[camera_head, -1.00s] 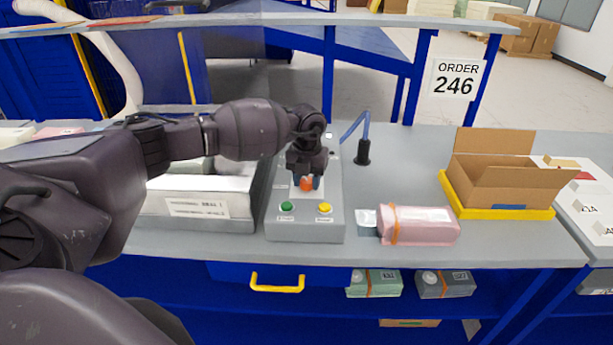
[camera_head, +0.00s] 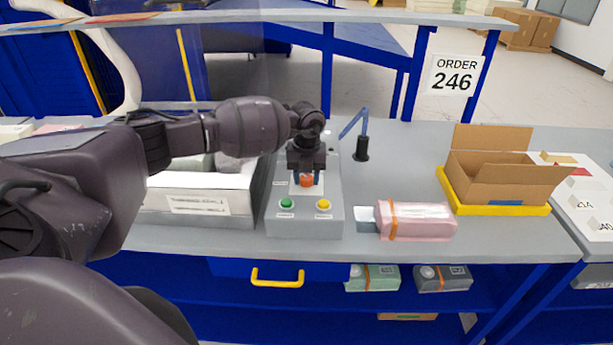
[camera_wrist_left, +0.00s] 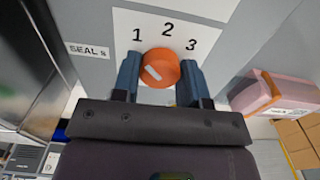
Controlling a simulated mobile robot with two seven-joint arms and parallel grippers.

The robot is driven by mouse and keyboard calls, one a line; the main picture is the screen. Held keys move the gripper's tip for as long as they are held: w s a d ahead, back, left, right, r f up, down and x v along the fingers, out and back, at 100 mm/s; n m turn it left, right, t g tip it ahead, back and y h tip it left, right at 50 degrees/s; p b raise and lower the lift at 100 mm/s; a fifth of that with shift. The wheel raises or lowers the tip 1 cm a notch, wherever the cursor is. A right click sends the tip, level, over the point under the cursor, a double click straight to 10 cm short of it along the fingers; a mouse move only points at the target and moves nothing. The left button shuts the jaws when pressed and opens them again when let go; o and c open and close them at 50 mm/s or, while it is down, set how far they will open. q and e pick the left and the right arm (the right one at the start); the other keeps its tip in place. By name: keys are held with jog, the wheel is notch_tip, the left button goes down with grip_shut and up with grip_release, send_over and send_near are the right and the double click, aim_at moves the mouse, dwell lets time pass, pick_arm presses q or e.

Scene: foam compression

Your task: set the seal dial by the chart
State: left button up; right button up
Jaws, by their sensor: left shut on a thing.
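The orange seal dial (camera_head: 306,181) sits on a white plate on the grey control box (camera_head: 333,222). In the left wrist view the dial (camera_wrist_left: 160,68) has a pale bar mark on its left part, slanting toward the upper left. The plate (camera_wrist_left: 205,14) around it carries the numbers 1, 2 and 3, with a "SEAL s" label (camera_wrist_left: 88,51) to the left. My left gripper (camera_head: 306,183) points down with one finger on each side of the dial, shut on it; it also shows in the left wrist view (camera_wrist_left: 160,78). I cannot make out a chart.
The box has a green button (camera_head: 286,203) and a yellow button (camera_head: 323,204). A pink banded foam pack (camera_head: 415,221) lies to the right. An open carton (camera_head: 505,180) stands on a yellow tray. A white box (camera_head: 200,209) is left. A sign (camera_head: 455,75) reads "ORDER 246".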

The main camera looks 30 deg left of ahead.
aim_at(306, 177)
pick_arm(q)
jog(key=o, duration=0.9)
jog(key=shift+o, duration=0.2)
notch_tip(306, 177, up, 11)
jog(key=shift+b, duration=0.35)
